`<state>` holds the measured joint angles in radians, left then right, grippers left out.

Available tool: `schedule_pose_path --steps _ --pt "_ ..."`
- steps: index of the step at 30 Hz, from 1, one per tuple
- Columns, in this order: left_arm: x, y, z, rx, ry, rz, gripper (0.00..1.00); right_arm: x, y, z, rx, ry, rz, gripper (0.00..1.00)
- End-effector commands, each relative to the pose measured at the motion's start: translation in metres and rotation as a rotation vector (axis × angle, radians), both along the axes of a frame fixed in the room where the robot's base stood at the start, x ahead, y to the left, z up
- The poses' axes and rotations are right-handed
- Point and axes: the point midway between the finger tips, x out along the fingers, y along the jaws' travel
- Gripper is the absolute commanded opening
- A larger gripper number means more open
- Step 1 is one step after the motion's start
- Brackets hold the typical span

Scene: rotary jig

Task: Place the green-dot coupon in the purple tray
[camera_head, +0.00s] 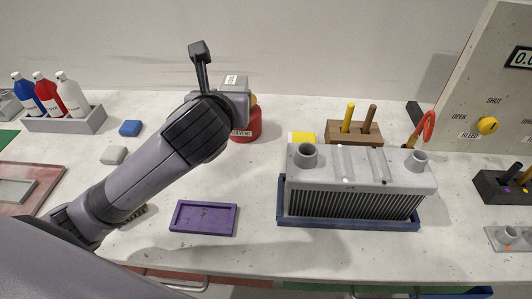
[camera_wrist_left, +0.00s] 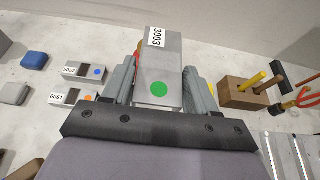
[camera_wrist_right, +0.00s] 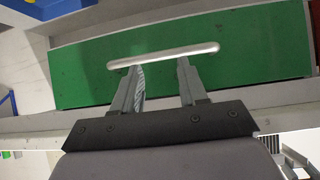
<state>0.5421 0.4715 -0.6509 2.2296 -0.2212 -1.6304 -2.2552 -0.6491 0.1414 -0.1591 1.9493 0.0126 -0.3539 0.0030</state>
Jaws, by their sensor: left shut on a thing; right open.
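The purple tray (camera_head: 205,218) lies empty on the table, nearer the front edge and below the gripper in the picture. My right gripper (camera_wrist_right: 157,80) is open in the right wrist view, its fingers near a pale bar handle on a green panel.
A radiator-like block (camera_head: 352,184) in a blue tray stands right of the purple tray. A bottle rack (camera_head: 66,123) is at the left. Coupons with a blue dot (camera_wrist_left: 83,70) and an orange dot (camera_wrist_left: 73,96) lie on the table. A wooden tool holder (camera_head: 355,133) stands behind the block.

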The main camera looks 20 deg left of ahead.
Motion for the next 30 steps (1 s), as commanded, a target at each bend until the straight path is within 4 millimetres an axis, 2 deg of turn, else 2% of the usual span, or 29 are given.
schedule_pose_path --steps 5,8,21,25,30 --pt "0.001 -0.001 0.003 -0.001 0.001 0.004 0.22 0.0 0.0 0.001 0.0 0.0 0.0 0.43" --pt "0.001 -0.001 -0.008 0.0 0.005 0.006 0.22 0.0 0.0 -0.001 0.0 0.0 0.0 0.43" --pt "0.0 0.0 -0.123 0.002 0.007 0.005 0.22 0.0 0.0 -0.02 0.0 0.0 0.0 0.43" --pt "0.0 -0.001 -0.144 0.001 0.004 0.005 0.22 0.0 0.0 -0.023 0.001 0.0 0.001 0.43" --pt "0.001 -0.001 -0.155 -0.001 0.001 0.005 0.22 0.0 0.0 -0.024 0.001 0.0 0.001 0.43"
